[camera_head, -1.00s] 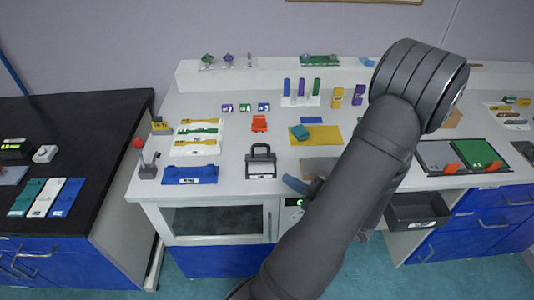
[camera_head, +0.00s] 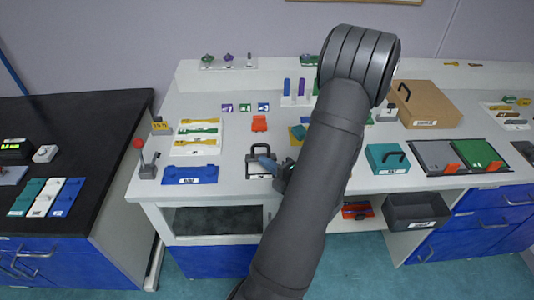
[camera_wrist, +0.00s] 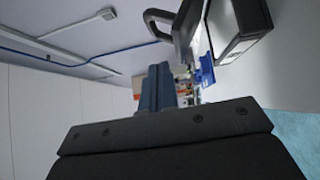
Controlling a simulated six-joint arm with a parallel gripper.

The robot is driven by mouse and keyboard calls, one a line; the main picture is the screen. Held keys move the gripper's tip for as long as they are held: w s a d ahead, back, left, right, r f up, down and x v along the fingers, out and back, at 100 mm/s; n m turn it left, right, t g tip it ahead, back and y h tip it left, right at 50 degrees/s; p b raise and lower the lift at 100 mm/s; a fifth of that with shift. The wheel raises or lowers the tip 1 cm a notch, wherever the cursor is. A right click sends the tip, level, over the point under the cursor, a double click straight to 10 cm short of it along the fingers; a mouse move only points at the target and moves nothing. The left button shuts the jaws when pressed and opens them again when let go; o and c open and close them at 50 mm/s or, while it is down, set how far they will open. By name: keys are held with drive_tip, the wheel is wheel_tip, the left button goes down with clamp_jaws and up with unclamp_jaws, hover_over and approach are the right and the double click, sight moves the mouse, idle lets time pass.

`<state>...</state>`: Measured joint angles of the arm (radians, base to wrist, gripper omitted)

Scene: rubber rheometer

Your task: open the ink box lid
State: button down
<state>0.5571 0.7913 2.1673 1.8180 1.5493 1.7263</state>
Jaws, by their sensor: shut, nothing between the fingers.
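A small white and black box (camera_head: 252,172) with an upright dark handle (camera_head: 261,147) and a front label stands near the counter's front edge in the head view. Its black handle (camera_wrist: 162,22) and labelled side (camera_wrist: 241,38) show at the top of the wrist view. A teal box (camera_head: 382,161) with a dark handle stands to the right of my arm. The labels are too small to read, so I cannot tell which is the ink box. My gripper (camera_head: 266,163) is shut and empty, with blue fingers (camera_wrist: 157,88) close beside the white box; contact is unclear.
A blue tray (camera_head: 190,175) lies left of the white box, and a red-knobbed lever (camera_head: 140,155) stands beyond it. A brown box (camera_head: 428,106) with a handle stands at the back right. A dark open bin (camera_head: 416,210) is below the counter. My arm covers the middle.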

sight(267, 146)
drive_tip(key=shift+w+d, duration=0.1)
drive_tip(key=shift+w, duration=1.9)
drive_tip(key=shift+w+r, duration=0.1)
drive_tip(key=shift+r, duration=0.05)
drive_tip(key=shift+w+r+m+g+h, duration=0.5)
drive_tip(key=shift+w+r+m+g, duration=0.1)
drive_tip(key=shift+w+m+g, duration=0.15)
drive_tip(key=shift+w+r+m+g+h, duration=0.15)
drive_tip(key=shift+w+m+g+h, duration=0.1)
drive_tip(key=shift+w+m+g, duration=0.25)
drive_tip(key=shift+w+r+m+g+h, duration=0.15)
drive_tip(key=shift+w+m+h, duration=0.1)
drive_tip(key=shift+w, duration=0.3)
drive_tip(key=shift+w+r, duration=0.15)
drive_tip(key=shift+w, duration=2.1)
drive_tip(key=shift+f, duration=0.2)
